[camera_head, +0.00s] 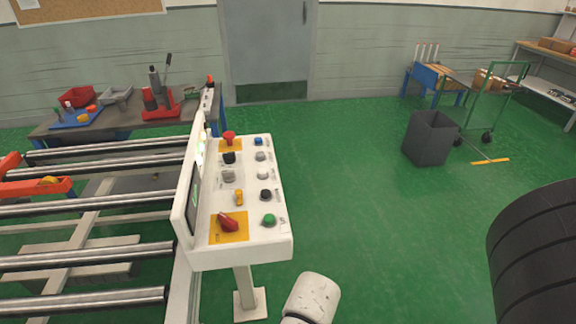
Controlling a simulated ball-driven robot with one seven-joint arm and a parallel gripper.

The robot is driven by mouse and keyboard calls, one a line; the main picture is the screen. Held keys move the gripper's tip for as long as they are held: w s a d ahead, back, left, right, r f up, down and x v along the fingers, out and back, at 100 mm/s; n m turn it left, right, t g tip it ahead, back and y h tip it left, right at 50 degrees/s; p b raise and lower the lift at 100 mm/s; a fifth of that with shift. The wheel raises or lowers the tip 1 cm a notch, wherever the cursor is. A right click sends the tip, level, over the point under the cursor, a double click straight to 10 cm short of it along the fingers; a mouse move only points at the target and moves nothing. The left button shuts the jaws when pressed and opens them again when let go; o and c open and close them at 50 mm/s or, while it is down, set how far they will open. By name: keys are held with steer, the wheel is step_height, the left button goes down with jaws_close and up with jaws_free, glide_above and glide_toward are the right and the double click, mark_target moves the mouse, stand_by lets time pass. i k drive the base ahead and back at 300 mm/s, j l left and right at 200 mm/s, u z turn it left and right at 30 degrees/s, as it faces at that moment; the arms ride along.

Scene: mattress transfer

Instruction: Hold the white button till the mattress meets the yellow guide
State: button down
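The white button (264,173) is in the right column of a white control panel (243,256), between a grey button (261,156) above and a black one (265,195) below. Nothing touches it. No mattress shows in this view. No yellow guide can be made out for certain; a small yellow part (48,181) sits on an orange bar over the rollers at the left. My gripper is not in view.
A roller conveyor (85,257) lies left of the panel. A red knob (228,222) and a green button (268,220) are at the panel's near end. Behind are a workbench (130,124) and a grey bin (431,138).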

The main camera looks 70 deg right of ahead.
mark_target(262, 173)
steer(key=z, duration=0.95)
